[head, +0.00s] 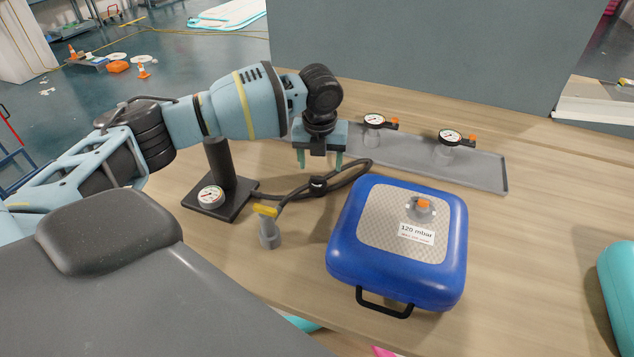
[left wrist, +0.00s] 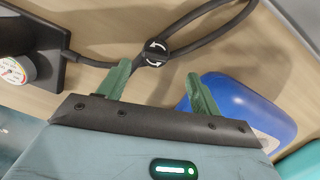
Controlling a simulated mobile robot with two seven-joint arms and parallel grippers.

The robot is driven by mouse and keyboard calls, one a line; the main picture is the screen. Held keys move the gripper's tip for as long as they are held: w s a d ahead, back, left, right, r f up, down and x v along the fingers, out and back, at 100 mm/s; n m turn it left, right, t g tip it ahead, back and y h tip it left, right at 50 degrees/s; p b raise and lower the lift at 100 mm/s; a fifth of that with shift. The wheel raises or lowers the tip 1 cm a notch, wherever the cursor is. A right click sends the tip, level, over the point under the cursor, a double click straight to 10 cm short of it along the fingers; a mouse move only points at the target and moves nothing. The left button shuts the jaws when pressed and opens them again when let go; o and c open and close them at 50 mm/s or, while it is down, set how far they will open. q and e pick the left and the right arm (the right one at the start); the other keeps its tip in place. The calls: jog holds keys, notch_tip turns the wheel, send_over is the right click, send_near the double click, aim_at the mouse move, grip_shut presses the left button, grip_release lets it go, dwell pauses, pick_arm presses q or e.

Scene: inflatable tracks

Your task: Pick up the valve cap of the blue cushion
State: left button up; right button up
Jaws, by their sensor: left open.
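The blue cushion (head: 345,240) lies on the wooden table, with a grey patch and a "120 mbar" label on top. Its orange valve cap (head: 424,204) sits on a grey valve fitting in the patch. My left gripper (head: 320,165) is open and empty, pointing down above the black hose, behind and left of the cushion. In the left wrist view the green fingers (left wrist: 157,78) are apart, with the cushion (left wrist: 235,98) partly hidden behind the right finger. The cap does not show there. My right gripper is not in view.
A pump stand with a gauge (head: 210,197) and a hose (head: 350,175) with a yellow-handled nozzle (head: 268,230) lie left of the cushion. A grey tray (head: 480,178) behind holds two gauges. A teal inflatable (head: 618,290) is at right. The table between is clear.

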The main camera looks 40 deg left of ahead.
aim_at(318, 177)
pick_arm(q)
jog(key=shift+w+a+f, duration=0.1)
jog(key=shift+a+f, duration=0.1)
jog(key=shift+f, duration=1)
jog(key=shift+w+a+f, duration=0.15)
jog(key=shift+a+f, duration=0.05)
jog(key=shift+f, duration=1)
jog(key=shift+w+a+f, duration=0.1)
jog(key=shift+a+f, duration=0.1)
jog(key=shift+f, duration=1)
jog(key=c, duration=1)
jog(key=shift+r, duration=0.1)
notch_tip(318, 177, up, 10)
jog(key=shift+d, duration=0.1)
